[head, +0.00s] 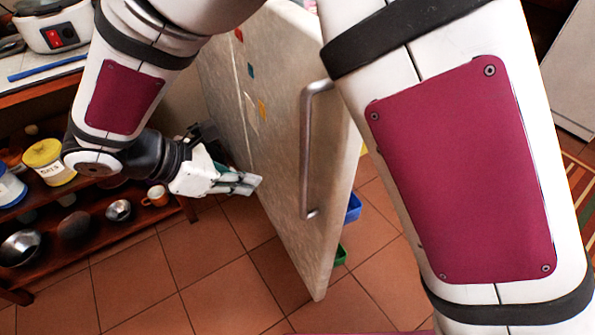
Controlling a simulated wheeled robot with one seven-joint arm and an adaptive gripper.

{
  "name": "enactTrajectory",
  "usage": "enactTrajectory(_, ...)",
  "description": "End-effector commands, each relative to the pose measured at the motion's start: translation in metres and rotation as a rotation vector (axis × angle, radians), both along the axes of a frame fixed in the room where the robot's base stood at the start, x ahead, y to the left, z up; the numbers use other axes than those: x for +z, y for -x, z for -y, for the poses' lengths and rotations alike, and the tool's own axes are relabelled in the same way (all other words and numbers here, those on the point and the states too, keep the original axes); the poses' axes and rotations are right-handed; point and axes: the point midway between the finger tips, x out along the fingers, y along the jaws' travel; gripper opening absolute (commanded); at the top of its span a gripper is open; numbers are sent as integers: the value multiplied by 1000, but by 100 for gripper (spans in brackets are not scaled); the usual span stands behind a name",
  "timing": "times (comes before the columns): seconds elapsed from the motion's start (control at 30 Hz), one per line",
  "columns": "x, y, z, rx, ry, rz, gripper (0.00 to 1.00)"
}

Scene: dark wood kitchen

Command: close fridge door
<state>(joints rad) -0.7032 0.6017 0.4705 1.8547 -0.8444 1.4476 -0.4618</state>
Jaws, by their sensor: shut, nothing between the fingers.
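The fridge door (270,125) stands open in the middle of the head view, a pale panel seen at a slant with small coloured magnets on it. Its metal bar handle (307,150) runs upright near the door's right edge. My gripper (256,184) is shut and empty, at the left of the door, with its fingertips pointing right toward the door's face. I cannot tell whether the fingertips touch the door. My own arm hides part of the door's upper right and the area behind it.
A wooden shelf unit at the left holds a yellow-lidded jar (50,162), a mug (156,195) and metal bowls (20,247). Blue (353,208) and green (340,255) items show behind the door's edge. The tiled floor (225,270) in front is clear. A striped rug (580,190) lies at the right.

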Motion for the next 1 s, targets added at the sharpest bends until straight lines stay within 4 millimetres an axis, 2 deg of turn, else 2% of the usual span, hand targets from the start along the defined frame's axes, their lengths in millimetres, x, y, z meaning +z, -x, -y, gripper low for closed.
enactTrajectory(0.17,-15,-7,13,-3,2,-2,0)
enactTrajectory(0.57,-70,-32,62,-4,2,-2,0)
enactTrajectory(0.8,-69,-47,89,-5,-2,1,0)
enactTrajectory(1.0,-69,-51,97,-2,-1,0,0)
